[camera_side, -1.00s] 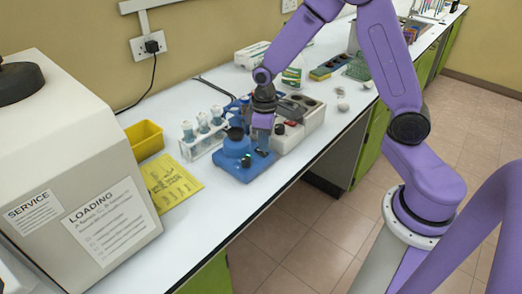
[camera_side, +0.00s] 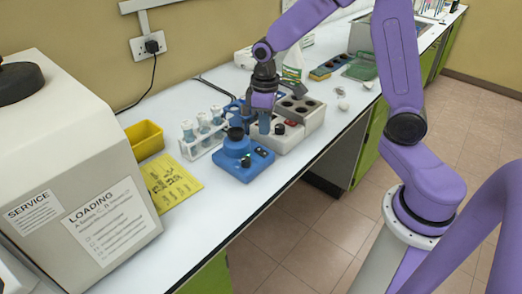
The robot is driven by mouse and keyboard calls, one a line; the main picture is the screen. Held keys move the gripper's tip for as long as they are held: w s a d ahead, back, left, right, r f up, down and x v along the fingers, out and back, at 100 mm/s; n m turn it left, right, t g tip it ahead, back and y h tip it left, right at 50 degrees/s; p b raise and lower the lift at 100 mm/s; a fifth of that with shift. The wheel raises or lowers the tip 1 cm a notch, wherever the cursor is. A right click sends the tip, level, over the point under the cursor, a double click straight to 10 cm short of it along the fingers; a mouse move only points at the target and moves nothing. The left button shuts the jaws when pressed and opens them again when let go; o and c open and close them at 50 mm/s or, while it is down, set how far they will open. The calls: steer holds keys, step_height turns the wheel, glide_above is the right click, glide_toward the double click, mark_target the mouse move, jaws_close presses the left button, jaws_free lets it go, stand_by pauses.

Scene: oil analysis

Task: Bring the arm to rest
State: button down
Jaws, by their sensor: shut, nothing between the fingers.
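My purple arm reaches from the right over the bench. My gripper (camera_side: 262,112) points down above the middle of the bench, behind and right of the blue mixer-like device (camera_side: 240,158), beside the white block with dark round wells (camera_side: 299,112). The jaws look shut, with nothing seen held between them. The fingertips are small in this view, and I cannot tell whether they touch anything below.
A rack of capped tubes (camera_side: 203,133) stands left of the blue device. A yellow sheet (camera_side: 170,182), a yellow bin (camera_side: 145,139) and a large beige machine (camera_side: 75,175) lie further left. The white bench (camera_side: 215,215) is clear at the front.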

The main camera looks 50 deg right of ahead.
steer(key=s+a+r+n, duration=0.1)
steer(key=s+r+n, duration=0.1)
steer(key=s, duration=1)
steer(key=s+a+r+n, duration=0.2)
steer(key=s+r+n, duration=0.1)
steer(key=s, duration=1)
steer(key=shift+s+a+n, duration=0.2)
steer(key=shift+a+n, duration=0.05)
steer(key=shift+n, duration=0.55)
steer(key=shift+r, duration=0.1)
